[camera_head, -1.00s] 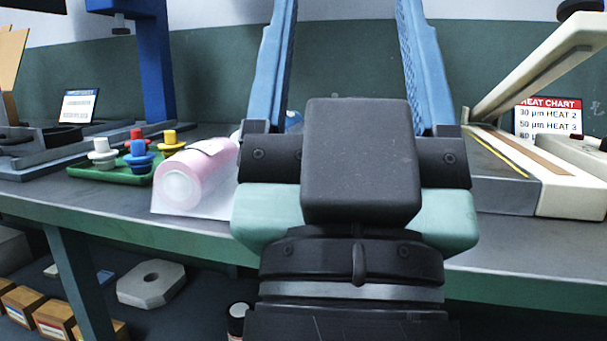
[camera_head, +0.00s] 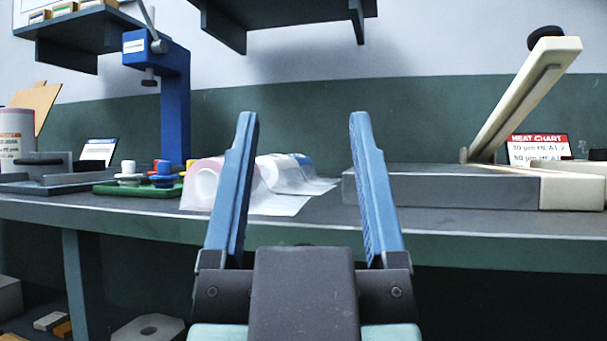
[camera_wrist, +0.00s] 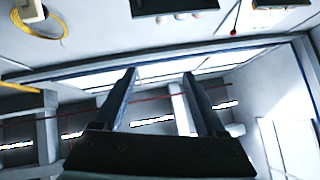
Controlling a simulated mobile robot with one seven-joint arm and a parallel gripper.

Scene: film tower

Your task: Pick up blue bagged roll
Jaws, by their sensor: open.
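A patch of blue (camera_head: 303,159) shows at the far right end of a row of clear-bagged rolls on the bench; most of that roll is hidden behind the others. A pink bagged roll (camera_head: 203,184) lies at the left of the row, with a whitish bagged roll (camera_head: 280,176) beside it. My gripper (camera_head: 304,118) is open and empty, its two blue fingers pointing up in front of the bench. The left finger overlaps part of the rolls in the picture. The wrist view shows the open fingers (camera_wrist: 160,73) against the ceiling and upper wall, with no roll in sight.
A green tray (camera_head: 110,190) with several coloured spools and a blue post (camera_head: 176,120) stand left of the rolls. A heat sealer (camera_head: 440,188) with a raised arm stands to the right. A shelf (camera_head: 280,12) hangs above. The bench front edge (camera_head: 480,226) lies beyond my gripper.

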